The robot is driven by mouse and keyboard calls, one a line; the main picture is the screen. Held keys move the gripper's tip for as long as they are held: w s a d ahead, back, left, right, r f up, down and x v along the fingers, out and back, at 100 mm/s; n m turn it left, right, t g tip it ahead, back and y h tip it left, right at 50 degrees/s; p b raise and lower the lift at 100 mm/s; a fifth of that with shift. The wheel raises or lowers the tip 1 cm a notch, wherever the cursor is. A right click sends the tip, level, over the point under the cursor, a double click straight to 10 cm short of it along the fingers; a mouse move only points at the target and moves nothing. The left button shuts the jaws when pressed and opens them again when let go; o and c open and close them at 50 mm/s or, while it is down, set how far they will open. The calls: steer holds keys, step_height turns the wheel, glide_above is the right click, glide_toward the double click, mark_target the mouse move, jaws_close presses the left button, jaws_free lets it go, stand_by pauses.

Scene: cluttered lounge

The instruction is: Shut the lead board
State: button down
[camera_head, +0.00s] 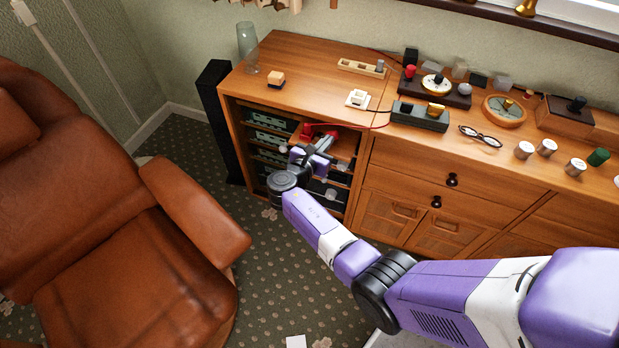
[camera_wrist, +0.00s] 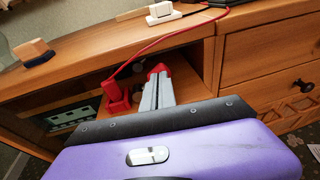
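The lead board appears to be the wooden pull-out board (camera_head: 347,147) in the sideboard's open left bay, just under the top. It carries red fittings (camera_head: 307,132), and a red lead (camera_head: 352,126) runs from them up over the top. In the wrist view the board (camera_wrist: 190,77) shows behind my fingers, with a red plug block (camera_wrist: 117,97) to their left. My gripper (camera_head: 325,143) is at the board's front; its grey fingers (camera_wrist: 158,88) look closed together, with a red piece just beyond their tips. Whether they touch it is unclear. My gripper hides part of the board.
Shelves with green-fronted units (camera_head: 268,120) lie below the board. The sideboard top (camera_head: 300,75) bears a glass (camera_head: 247,45), a white socket block (camera_head: 358,98) and spectacles (camera_head: 480,136). A black speaker (camera_head: 217,110) and brown armchair (camera_head: 130,240) stand left. Patterned carpet lies between.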

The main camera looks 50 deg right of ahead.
mark_target(331, 133)
steer(key=shift+w+d+b, duration=0.2)
steer(key=shift+w+d, duration=0.15)
steer(key=shift+d, duration=0.55)
steer(key=shift+w+d+b, duration=0.15)
steer(key=shift+w+d, duration=0.15)
steer(key=shift+d, duration=0.55)
